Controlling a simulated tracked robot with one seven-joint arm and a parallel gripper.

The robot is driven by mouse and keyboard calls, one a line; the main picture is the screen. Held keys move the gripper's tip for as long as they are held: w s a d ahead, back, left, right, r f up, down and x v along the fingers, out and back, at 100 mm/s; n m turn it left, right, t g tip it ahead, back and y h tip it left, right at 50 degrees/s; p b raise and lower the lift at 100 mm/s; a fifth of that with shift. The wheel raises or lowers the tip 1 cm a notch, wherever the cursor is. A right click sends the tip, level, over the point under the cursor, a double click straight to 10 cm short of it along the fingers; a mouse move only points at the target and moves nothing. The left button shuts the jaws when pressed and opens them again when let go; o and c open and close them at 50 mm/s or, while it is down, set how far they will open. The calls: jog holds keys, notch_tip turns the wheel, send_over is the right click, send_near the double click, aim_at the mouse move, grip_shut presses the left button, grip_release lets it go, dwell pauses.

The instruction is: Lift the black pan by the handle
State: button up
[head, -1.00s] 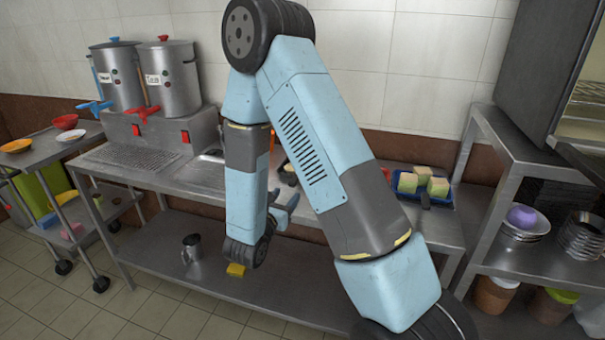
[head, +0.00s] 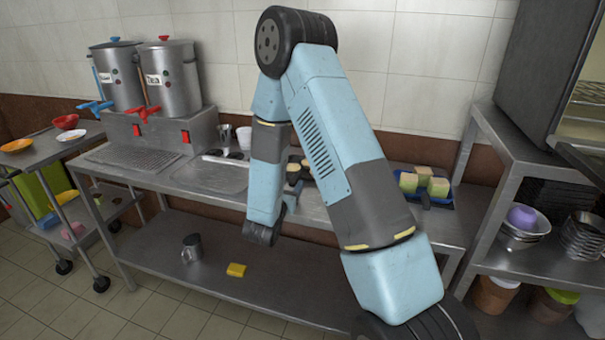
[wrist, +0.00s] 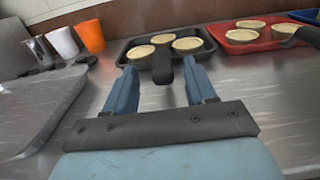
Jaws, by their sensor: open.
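The black pan (wrist: 127,52) shows in the wrist view at the top middle, with round pale tarts in it. Its handle (wrist: 162,68) points toward my gripper (wrist: 159,70). My gripper is open, with one blue finger left of the handle and one right of it. The handle's end appears between the fingertips; I cannot tell whether either finger touches it. In the head view my arm hides most of the pan, and only some of the tarts (head: 294,172) show beside the forearm.
A red pan (wrist: 232,48) with tarts sits right of the black pan. In the head view, a blue pan (head: 449,200) of cubes lies right of my arm. A yellow block (head: 236,270) lies on the lower shelf.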

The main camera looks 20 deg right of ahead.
aim_at(295, 177)
jog(key=shift+r+x, duration=0.1)
jog(key=shift+x, duration=1.1)
jog(key=shift+r+x, duration=0.15)
jog(key=shift+x, duration=1.05)
jog(key=shift+s, duration=0.1)
grip_shut()
